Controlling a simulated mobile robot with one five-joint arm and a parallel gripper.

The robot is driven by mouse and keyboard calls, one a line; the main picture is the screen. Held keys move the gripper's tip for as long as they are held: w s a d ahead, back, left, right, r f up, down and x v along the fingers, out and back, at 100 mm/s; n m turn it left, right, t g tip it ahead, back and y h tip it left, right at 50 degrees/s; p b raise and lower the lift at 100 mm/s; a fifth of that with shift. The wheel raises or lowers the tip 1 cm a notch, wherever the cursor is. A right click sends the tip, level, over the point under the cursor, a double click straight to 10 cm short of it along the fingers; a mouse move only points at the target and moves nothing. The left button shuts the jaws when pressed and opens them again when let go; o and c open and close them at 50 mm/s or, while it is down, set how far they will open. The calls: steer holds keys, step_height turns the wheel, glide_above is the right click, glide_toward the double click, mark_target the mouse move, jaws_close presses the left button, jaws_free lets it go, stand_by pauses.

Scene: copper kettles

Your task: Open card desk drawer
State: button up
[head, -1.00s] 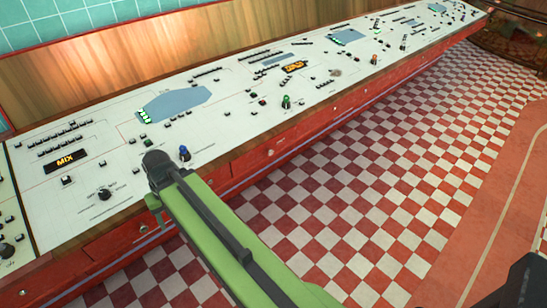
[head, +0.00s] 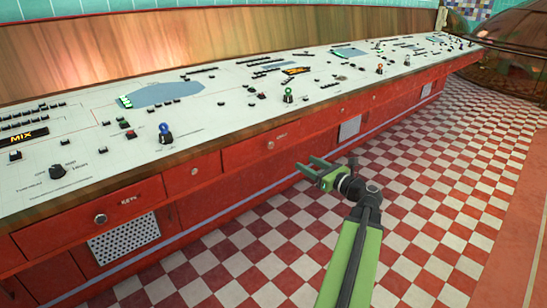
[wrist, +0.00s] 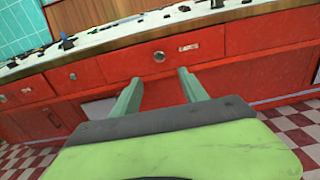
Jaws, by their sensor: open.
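The red desk front (head: 230,205) holds a row of drawers, all looking shut. A drawer with a round knob and a small pale label (head: 281,136) lies left of and beyond my gripper in the head view; the label is too small to read. In the wrist view a labelled drawer (wrist: 210,47) with a round knob (wrist: 159,57) sits straight ahead of the fingers. My gripper (head: 305,164) is open and empty, apart from the desk front. Its two green fingers (wrist: 160,77) show in the wrist view, their tips just below the knob.
A drawer marked KEYS (head: 130,204) is at the left, above a perforated metal panel (head: 125,238). A plain drawer (head: 193,172) with a knob lies between. The white control panel (head: 220,115) tops the desk. The checkered floor (head: 440,165) to the right is clear.

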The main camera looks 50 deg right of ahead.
mark_target(271, 144)
steer(key=w, duration=1.1)
steer(key=w+d, duration=0.1)
steer(key=w, duration=0.5)
steer(key=shift+w, duration=0.3)
steer(key=shift+c, duration=0.4)
jaws_close()
